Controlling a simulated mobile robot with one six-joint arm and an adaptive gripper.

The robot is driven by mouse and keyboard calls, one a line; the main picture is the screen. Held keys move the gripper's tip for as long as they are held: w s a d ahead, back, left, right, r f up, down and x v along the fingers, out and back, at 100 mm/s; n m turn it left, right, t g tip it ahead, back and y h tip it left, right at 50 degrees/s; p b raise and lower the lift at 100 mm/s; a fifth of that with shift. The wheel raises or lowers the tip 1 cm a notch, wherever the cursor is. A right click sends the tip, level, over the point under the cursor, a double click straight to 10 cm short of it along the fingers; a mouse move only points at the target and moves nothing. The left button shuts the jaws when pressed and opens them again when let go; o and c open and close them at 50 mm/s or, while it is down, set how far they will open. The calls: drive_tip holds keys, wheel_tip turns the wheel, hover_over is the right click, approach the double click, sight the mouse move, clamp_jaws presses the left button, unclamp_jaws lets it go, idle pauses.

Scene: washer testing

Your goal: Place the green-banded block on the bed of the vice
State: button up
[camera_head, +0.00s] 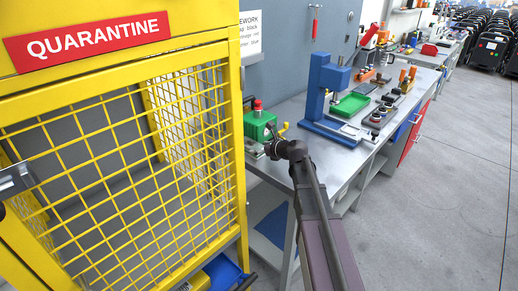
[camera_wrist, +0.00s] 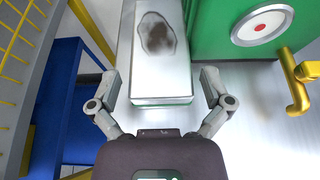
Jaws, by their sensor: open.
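A pale, flat-topped block (camera_wrist: 162,75) with a dark brown-grey stain lies on the metal bench in the wrist view. A thin green strip shows along its near edge. My gripper (camera_wrist: 159,85) is open, with one finger on each side of the block's near end and a small gap at each side. Nothing is held. In the head view the end of my arm (camera_head: 290,150) is low at the near end of the bench, and its fingers are hard to make out. I cannot pick out the vice for certain in either view.
A green machine (camera_head: 259,125) with a red knob and yellow lever stands close beside my gripper; its yellow handle (camera_wrist: 297,85) is at right in the wrist view. A yellow mesh quarantine cage (camera_head: 130,160) is at left. A blue press (camera_head: 325,95) and green tray (camera_head: 349,105) stand farther along.

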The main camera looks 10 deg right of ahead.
drive_tip(key=shift+r, duration=0.15)
drive_tip(key=shift+s+d+r, duration=0.1)
drive_tip(key=shift+s, duration=0.1)
drive_tip(key=p+v, duration=0.4)
drive_tip(key=v, duration=0.7)
drive_tip(key=shift+s+d+r+p, duration=0.1)
drive_tip(key=shift+s+d+p, duration=0.1)
drive_tip(key=shift+p, duration=0.2)
